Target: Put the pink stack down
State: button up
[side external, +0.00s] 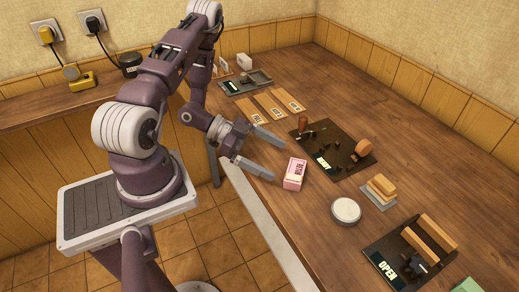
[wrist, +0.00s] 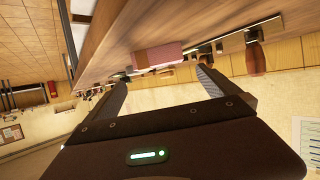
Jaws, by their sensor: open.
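The pink stack (side external: 295,174) rests on the wooden table near its front edge, a small block with a pale pink top and dark lettering. My gripper (side external: 279,158) is open, its two grey fingers spread apart and empty. In the side view the fingertips point toward the stack, just to its left, with a small gap that is hard to judge. In the wrist view the pink stack (wrist: 158,56) appears upside down, beyond and between the open fingers (wrist: 160,85).
On the table (side external: 395,120) are a black board with dark pieces (side external: 338,151), a round white disc (side external: 346,210), stacked wooden blocks (side external: 380,190) and an "OPEN" board (side external: 385,268). Flat wooden strips (side external: 270,105) lie farther back.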

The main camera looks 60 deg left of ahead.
jog(key=v, duration=0.4)
jog(key=shift+s+a+r, duration=0.15)
jog(key=shift+a, duration=0.05)
jog(key=shift+w+a+y, duration=0.2)
jog(key=shift+a+y, duration=0.1)
jog(key=w+a+r+g+y, duration=0.1)
jog(key=w+a+r+y, duration=0.1)
jog(key=w+a+y, duration=0.3)
jog(key=w+r+n+y, duration=0.35)
jog(key=r+y, duration=0.35)
jog(key=r, duration=0.9)
jog(key=s+d+r+n+g+h, duration=0.1)
jog(key=s+d+r+n, duration=0.1)
jog(key=s+d, duration=0.6)
jog(key=s+d+r+n+g+h, duration=0.2)
jog(key=s+d+r, duration=0.3)
jog(key=s+d, duration=0.4)
jog(key=s+n, duration=0.1)
jog(key=s, duration=0.3)
jog(key=shift+r, duration=0.25)
